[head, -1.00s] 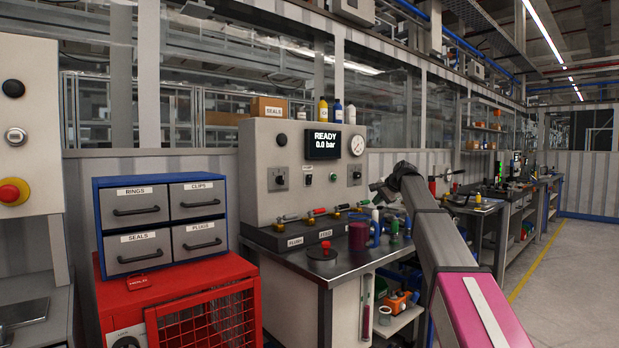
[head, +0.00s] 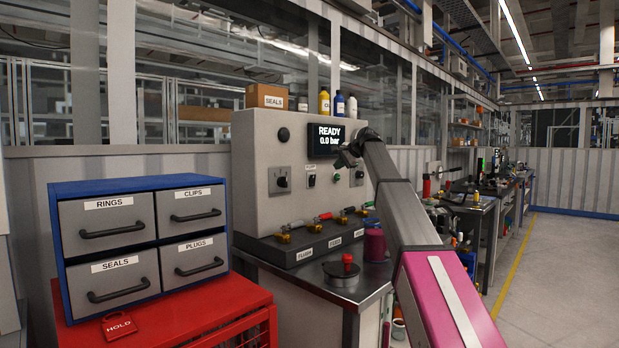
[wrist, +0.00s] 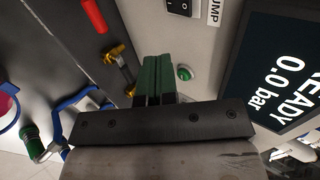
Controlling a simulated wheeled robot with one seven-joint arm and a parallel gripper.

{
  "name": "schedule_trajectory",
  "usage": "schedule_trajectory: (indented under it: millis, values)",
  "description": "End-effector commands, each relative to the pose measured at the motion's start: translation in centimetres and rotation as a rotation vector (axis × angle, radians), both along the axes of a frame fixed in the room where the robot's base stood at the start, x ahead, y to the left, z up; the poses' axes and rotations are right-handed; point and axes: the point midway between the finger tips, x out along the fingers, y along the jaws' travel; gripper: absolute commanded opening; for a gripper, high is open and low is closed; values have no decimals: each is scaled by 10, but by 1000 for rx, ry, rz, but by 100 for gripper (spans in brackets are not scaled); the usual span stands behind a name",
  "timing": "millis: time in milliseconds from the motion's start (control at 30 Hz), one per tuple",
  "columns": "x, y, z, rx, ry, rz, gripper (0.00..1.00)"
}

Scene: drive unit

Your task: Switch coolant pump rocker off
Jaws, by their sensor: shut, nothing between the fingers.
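The coolant pump rocker (head: 311,181) is a small black switch on the grey panel, below the dark READY 0.0 bar display (head: 325,134). In the wrist view the rocker (wrist: 180,6) is at the top edge, partly cut off, beside the PUMP label (wrist: 214,12). Its tilt is too small to tell. My gripper (head: 345,157) is in front of the panel, right of the rocker and near the display's lower right corner. In the wrist view its green fingers (wrist: 158,62) are shut and empty, apart from the rocker, with a green button (wrist: 184,73) beside them.
A black selector (head: 283,181) sits left of the rocker. Brass valves with coloured handles (head: 283,233) line the ledge below the panel. A red-topped round part (head: 346,264) stands on the bench. A drawer cabinet (head: 140,240) on a red cage is at left. Open floor lies right.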

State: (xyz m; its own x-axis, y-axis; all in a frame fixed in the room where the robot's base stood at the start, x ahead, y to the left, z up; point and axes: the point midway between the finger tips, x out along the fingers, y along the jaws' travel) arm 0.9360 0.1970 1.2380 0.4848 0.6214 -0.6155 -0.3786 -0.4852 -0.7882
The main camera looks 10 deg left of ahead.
Motion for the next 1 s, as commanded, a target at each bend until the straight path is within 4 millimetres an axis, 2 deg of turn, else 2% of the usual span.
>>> schedule_trajectory:
  millis: [467, 667, 1000]
  values:
    - [3, 4, -4, 0, 1, 1, 0]
    - [18, 22, -21, 0, 0, 1, 0]
    - [49, 61, -61, 0, 1, 1, 0]
